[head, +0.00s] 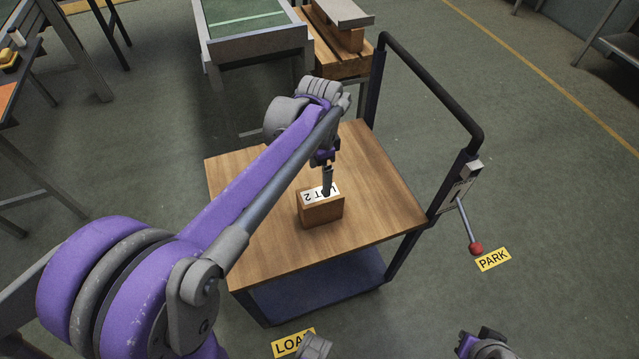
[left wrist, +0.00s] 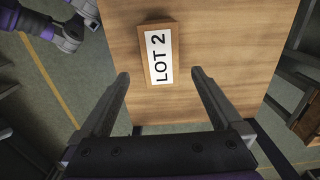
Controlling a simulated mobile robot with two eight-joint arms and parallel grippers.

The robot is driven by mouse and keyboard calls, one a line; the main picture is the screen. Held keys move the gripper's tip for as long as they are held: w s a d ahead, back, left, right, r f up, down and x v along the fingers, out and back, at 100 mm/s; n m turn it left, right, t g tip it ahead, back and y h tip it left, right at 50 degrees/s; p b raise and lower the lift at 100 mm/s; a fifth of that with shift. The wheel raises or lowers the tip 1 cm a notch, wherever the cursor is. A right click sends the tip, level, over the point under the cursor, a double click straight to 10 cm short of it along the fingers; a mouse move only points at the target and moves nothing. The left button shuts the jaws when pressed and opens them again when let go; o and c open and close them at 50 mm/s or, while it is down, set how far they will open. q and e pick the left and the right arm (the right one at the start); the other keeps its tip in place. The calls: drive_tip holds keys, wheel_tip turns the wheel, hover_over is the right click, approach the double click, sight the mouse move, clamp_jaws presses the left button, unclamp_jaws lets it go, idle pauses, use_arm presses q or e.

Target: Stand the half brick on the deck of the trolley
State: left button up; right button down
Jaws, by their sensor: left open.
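The half brick (head: 323,213) is a brown block with a white "LOT 2" label on its top face. It rests upright on the wooden deck of the trolley (head: 385,205), near the middle. In the left wrist view the brick (left wrist: 145,72) lies between and slightly beyond the spread fingertips, with bare deck (left wrist: 215,45) around it. My left gripper (head: 327,185) points down right over the brick, and its fingers hide part of the label. The left gripper (left wrist: 160,74) is open, with gaps to the brick on both sides. The right gripper's fingers do not show.
The trolley has a black push handle (head: 435,90) on its right and a lever with a red knob (head: 476,248). Yellow floor signs read "PARK" (head: 493,259) and "LOAD" (head: 287,346), the latter partly covered. A green-topped table (head: 250,45) and a wooden crate (head: 335,62) stand behind.

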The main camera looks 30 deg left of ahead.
use_arm(q)
drive_tip(key=s+d+f+n+t, duration=0.2)
drive_tip(key=s+d+n, duration=0.1)
drive_tip(key=s, duration=0.5)
drive_tip(key=s+d+f+n+t, duration=0.3)
drive_tip(key=s+n, duration=0.2)
drive_tip(key=s, duration=0.4)
drive_tip(key=shift+d, duration=0.4)
